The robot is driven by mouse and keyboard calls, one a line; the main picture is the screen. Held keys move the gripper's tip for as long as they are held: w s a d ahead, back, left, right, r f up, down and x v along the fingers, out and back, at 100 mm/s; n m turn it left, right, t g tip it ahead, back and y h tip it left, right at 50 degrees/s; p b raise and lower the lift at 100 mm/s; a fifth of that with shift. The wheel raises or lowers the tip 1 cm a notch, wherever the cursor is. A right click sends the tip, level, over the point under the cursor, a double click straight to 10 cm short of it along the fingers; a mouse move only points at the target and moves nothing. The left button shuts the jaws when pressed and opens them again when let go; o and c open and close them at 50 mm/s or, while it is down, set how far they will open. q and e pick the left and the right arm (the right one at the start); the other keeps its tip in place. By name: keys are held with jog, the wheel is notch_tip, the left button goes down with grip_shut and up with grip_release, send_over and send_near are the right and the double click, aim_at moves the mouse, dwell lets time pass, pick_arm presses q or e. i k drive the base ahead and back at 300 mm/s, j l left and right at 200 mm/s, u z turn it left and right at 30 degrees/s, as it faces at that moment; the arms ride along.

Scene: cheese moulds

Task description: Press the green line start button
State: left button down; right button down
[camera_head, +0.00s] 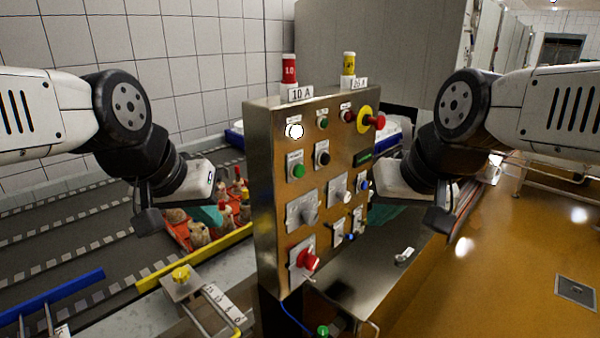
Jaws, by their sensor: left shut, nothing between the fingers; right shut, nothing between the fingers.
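The steel control panel (268,200) stands upright in the middle of the head view. A green push button (298,171) in a pale square plate sits on its left side, below a bright white lamp (294,131). A smaller dark green round fitting (323,124) is at the top. The labels are too small to read. My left gripper (208,214) is shut and empty, left of the panel and apart from it. My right gripper (388,203) is shut and empty, to the panel's right; its tip is partly hidden.
The panel also carries a red mushroom button on a yellow ring (378,121), several switches and a lower red knob (309,261). Red and yellow cylinders (289,69) stand on top. A conveyor (80,235) with red moulds lies left. Another green knob (323,330) is low in front.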

aim_at(299, 170)
jog(key=k+j+z, duration=0.9)
jog(key=k+j, duration=0.15)
jog(key=k, duration=0.15)
